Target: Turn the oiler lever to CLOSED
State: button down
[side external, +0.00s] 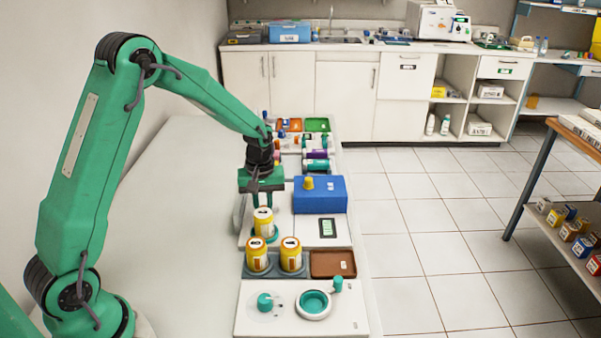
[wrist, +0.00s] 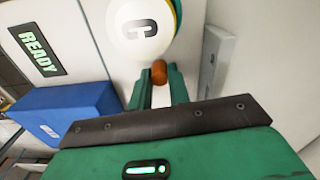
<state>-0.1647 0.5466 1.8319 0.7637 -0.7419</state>
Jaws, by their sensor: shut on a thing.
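On the white front panel (side external: 252,325), a teal knob (side external: 265,302) sits on a pale dial. Beside it is a teal-ringed round cup (side external: 313,304) with a small upright teal piece (side external: 338,284). I cannot tell which of these is the oiler lever, and no CLOSED mark is readable. My gripper (side external: 258,197) is farther back, apart from that panel, at the canister marked C (side external: 263,221). In the wrist view, the green fingers (wrist: 159,78) are shut on a small orange-brown knob (wrist: 159,73) next to the white C lid (wrist: 142,27).
Two more yellow canisters (side external: 257,254) (side external: 291,254) stand in a grey holder beside an empty brown tray (side external: 332,264). A blue box (side external: 322,195) and a READY display (side external: 328,228) are right of my gripper. The left tabletop (side external: 180,230) is clear.

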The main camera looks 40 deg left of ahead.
jog(key=shift+a+f+m, duration=0.1)
jog(key=shift+a+m, duration=0.1)
jog(key=shift+m, duration=0.2)
jog(key=m, duration=0.1)
jog(key=a+m, duration=0.1)
jog(key=m, duration=0.2)
jog(key=shift+w+a, duration=0.15)
jog(key=shift+a, duration=0.1)
jog(key=m, duration=0.1)
jog(key=a+m, duration=0.1)
jog(key=m, duration=0.1)
jog(key=w+m, duration=0.1)
jog(key=m, duration=0.1)
jog(key=shift+a, duration=0.25)
jog(key=shift+m, duration=0.3)
jog(key=shift+f, duration=0.1)
jog(key=c, duration=1.3)
grip_release()
jog(key=shift+r, duration=0.2)
